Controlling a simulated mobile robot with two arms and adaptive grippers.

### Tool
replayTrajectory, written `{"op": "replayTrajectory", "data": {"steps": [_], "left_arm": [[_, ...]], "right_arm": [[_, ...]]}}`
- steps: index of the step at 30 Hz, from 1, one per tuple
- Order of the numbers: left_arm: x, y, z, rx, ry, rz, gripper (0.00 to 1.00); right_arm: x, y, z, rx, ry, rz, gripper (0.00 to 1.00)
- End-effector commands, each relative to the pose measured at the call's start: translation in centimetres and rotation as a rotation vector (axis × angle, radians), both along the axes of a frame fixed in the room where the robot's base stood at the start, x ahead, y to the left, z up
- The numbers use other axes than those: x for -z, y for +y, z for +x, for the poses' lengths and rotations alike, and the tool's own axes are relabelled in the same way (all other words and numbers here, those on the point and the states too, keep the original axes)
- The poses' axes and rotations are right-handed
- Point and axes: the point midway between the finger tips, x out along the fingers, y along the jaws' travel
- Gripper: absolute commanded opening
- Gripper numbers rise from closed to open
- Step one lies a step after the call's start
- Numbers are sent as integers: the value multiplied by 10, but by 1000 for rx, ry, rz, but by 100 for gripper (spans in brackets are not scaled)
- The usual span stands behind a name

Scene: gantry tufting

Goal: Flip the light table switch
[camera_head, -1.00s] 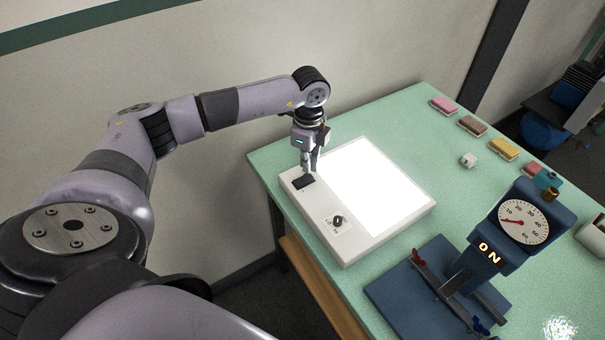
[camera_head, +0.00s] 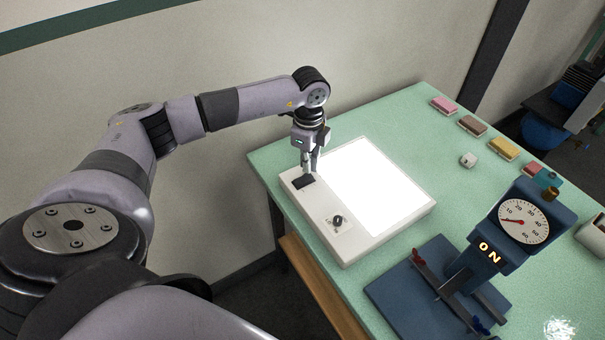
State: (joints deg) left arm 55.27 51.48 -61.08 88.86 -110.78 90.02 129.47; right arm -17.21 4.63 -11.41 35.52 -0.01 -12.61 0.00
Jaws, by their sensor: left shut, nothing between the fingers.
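The light table (camera_head: 411,219) is a white box on the green table, and its panel (camera_head: 372,185) glows bright white. Its black rocker switch (camera_head: 304,182) sits at the far left of the front strip. A dark round knob (camera_head: 337,221) sits nearer on the same strip. My left gripper (camera_head: 309,170) points down, shut and empty, right at the back edge of the switch. I cannot tell whether its fingertips touch the switch. My right gripper is not in view.
A blue device with a dial (camera_head: 522,221) and a lit "ON" sign stands at the right on a blue base (camera_head: 393,291). Several coloured blocks, one pink (camera_head: 444,105), line the back right edge. Green tabletop (camera_head: 400,120) behind the light table is clear.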

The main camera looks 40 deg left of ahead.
Motion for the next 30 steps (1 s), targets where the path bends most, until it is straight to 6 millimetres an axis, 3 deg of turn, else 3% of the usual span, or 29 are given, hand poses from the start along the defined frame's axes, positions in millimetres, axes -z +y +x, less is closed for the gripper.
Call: {"op": "replayTrajectory", "data": {"steps": [30], "left_arm": [[9, 0, 0, 0, 0, 0, 0]], "right_arm": [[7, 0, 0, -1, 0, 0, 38]]}}
